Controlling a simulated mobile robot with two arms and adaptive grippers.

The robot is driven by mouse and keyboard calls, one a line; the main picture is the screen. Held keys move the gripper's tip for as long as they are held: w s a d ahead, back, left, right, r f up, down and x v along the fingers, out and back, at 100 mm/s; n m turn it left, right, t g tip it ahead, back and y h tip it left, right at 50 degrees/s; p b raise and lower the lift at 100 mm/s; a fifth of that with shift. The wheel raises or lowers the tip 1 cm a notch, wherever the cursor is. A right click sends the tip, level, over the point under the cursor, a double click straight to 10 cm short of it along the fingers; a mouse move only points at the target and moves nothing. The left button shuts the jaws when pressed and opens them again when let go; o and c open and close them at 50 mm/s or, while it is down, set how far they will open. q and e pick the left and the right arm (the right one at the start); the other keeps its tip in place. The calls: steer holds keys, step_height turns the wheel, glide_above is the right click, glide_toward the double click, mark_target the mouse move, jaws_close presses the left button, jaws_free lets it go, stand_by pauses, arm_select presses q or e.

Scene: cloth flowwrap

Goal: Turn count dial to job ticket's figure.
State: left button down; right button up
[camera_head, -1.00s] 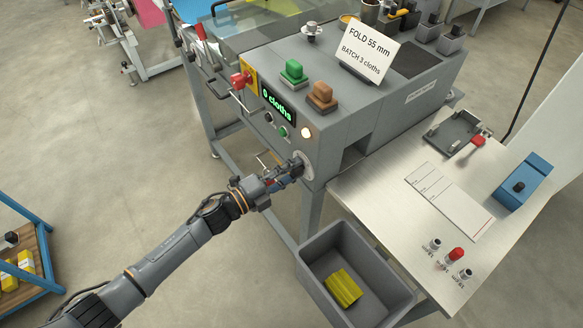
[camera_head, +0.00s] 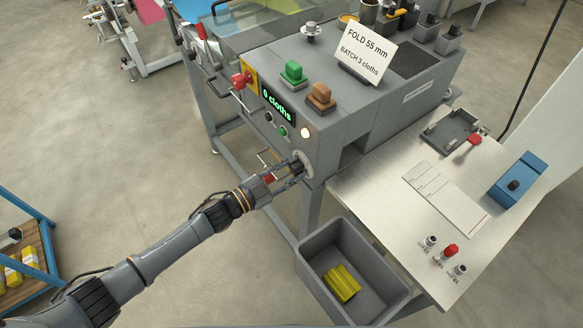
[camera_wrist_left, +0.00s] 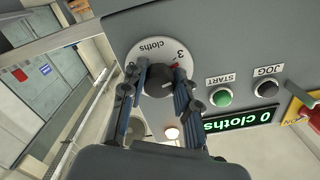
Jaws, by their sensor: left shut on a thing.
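The job ticket (camera_head: 367,55) stands on top of the grey machine and reads "FOLD 55 mm, BATCH 3 cloths". The count dial (camera_head: 298,167) is on the machine's front face, low at the right corner, partly covered by my left gripper (camera_head: 291,173). In the left wrist view, the fingers of my left gripper (camera_wrist_left: 161,92) are shut on the dark dial knob (camera_wrist_left: 167,88). The pale dial plate (camera_wrist_left: 150,51) shows "cloths", a 3 and a red mark beside the knob; its lower part is hidden. The green display (camera_head: 278,104) reads "0 cloths". My right gripper is out of view.
Start and jog buttons (camera_wrist_left: 221,97) and a red switch on a yellow plate (camera_head: 243,79) are near the dial. A grey bin (camera_head: 340,240) with yellow cloths stands below. The metal side table (camera_head: 390,190) is to the right.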

arm_select(q)
steer(key=shift+n, duration=1.5)
steer(key=shift+f, duration=0.1)
steer(key=c, duration=1)
jaws_free()
steer(key=v, duration=1.2)
